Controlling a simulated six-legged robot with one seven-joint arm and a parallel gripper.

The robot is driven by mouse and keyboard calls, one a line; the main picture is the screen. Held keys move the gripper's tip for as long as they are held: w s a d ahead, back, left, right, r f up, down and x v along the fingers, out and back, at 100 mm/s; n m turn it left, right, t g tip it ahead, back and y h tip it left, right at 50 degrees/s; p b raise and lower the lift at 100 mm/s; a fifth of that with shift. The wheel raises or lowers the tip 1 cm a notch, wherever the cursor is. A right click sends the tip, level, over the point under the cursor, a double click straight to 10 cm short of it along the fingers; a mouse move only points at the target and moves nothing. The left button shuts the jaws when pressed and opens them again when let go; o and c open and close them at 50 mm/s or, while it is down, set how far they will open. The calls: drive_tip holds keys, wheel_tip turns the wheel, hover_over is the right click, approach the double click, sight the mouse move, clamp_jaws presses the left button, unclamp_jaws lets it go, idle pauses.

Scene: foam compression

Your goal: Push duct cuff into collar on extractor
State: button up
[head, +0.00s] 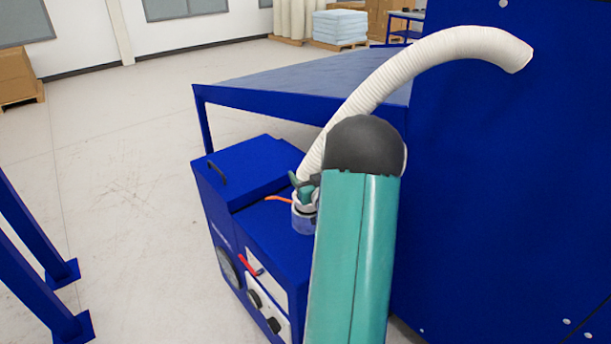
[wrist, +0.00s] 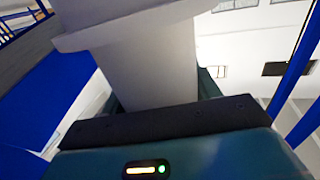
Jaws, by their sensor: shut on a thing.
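The white ribbed duct (head: 440,52) arcs from the tall blue panel down to the blue extractor box (head: 262,215). My gripper (head: 305,187) is at the duct's lower end, above the box top, partly hidden by my arm. In the wrist view, my gripper is shut on the pale duct cuff (wrist: 148,70), whose wider rim shows at the top of the picture. A short grey-blue collar (head: 303,222) stands on the box directly below my gripper. The cuff seems in line with the collar, but I cannot tell whether it is inside it.
An orange strip (head: 278,198) lies left of the collar. The box front has a red handle (head: 250,265) and dark knobs. A blue table (head: 290,85) stands behind, and the tall blue panel (head: 500,180) is close on the right.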

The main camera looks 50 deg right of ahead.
drive_tip(key=shift+f, duration=1.9)
idle(1.1)
drive_tip(key=o, duration=1.2)
drive_tip(key=v, duration=1.3)
drive_tip(key=shift+s+a, duration=0.15)
drive_tip(key=shift+s, duration=0.2)
